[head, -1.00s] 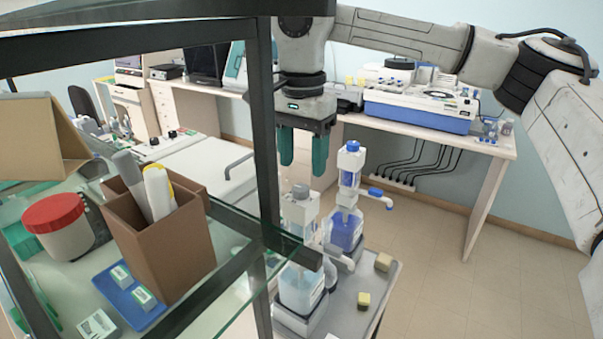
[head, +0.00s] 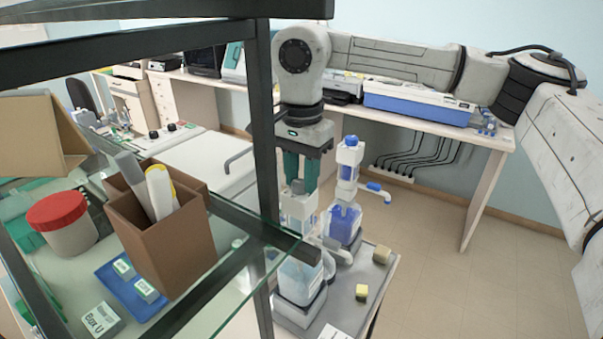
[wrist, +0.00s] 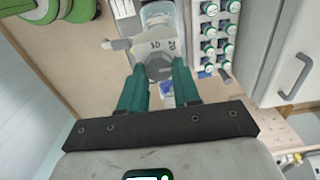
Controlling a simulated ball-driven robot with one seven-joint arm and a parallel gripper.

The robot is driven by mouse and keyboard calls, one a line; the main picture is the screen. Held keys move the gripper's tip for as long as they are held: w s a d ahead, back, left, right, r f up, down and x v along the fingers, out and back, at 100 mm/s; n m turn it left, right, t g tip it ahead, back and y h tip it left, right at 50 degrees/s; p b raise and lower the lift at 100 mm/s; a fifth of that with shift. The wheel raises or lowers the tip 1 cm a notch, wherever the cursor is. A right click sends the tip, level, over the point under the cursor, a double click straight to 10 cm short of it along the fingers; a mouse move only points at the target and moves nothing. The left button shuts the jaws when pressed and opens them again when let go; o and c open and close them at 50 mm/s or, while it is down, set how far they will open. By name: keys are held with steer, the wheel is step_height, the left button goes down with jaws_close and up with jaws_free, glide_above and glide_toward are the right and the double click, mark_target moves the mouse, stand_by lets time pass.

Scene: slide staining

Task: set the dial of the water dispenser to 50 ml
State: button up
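The water dispenser is the nearer clear bottle (head: 297,283) with a white head (head: 298,208), upright on the grey cart top. My gripper (head: 301,186) points straight down onto its head. The two green fingers are close together, one on each side of the grey dial (wrist: 158,68), and appear shut on it. In the wrist view the gripper (wrist: 160,70) has the dial between its fingertips. In the head view the fingers hide most of the dial.
A second dispenser (head: 346,220) with blue liquid and a blue spout stands close behind, to the right. A dark-framed glass shelf (head: 235,245) stands in front on the left.

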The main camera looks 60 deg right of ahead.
steer(key=c, duration=0.5)
steer(key=shift+f+m+b, duration=0.1)
steer(key=shift+m+b, duration=0.3)
steer(key=shift+b, duration=0.1)
steer(key=shift+f+m+b, duration=0.1)
steer(key=shift+m+b, duration=0.9)
steer(key=shift+b, duration=0.1)
steer(key=m+b, duration=0.3)
steer(key=shift+s+m, duration=0.15)
steer(key=shift+m, duration=0.15)
steer(key=m+b, duration=0.3)
steer(key=m, duration=0.3)
steer(key=shift+s+a, duration=0.1)
steer(key=shift+a, duration=0.05)
steer(key=m+b, duration=0.1)
steer(key=m, duration=0.1)
steer(key=m+b, duration=0.1)
steer(key=m, duration=0.2)
steer(key=shift+a+r, duration=0.1)
steer(key=shift+r, duration=0.1)
steer(key=shift+m+b, duration=0.3)
steer(key=shift+m, duration=0.1)
